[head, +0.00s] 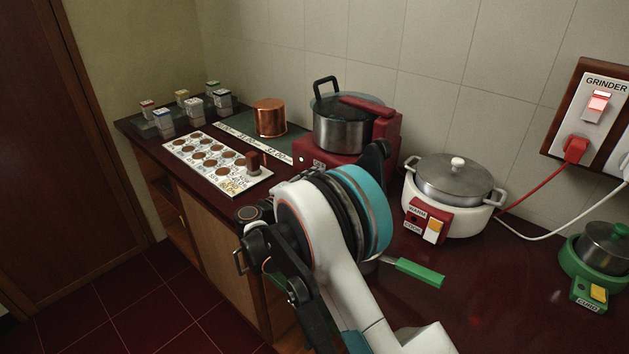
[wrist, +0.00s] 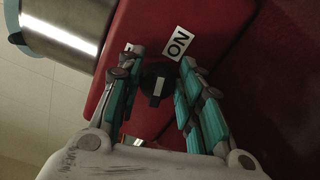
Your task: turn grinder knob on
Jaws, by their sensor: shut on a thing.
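The grinder is a red base (head: 384,128) with a steel jar (head: 340,132) on top, near the wall in the head view. Its red front (wrist: 215,25) fills much of the wrist view. The black round grinder knob (wrist: 157,88) carries a white mark. An ON label (wrist: 180,43) lies above and right of the knob; another label is mostly hidden behind a finger. My gripper (wrist: 160,82) is shut on the knob, a finger on each side. In the head view my arm hides the knob and the fingertips.
A white cooker (head: 455,195) stands right of the grinder, a green-based pot (head: 606,250) farther right. A green handle (head: 420,273) sticks out beside my arm. A copper pot (head: 270,117) and spice tray (head: 215,164) are left. The GRINDER wall switch (head: 597,105) glows red.

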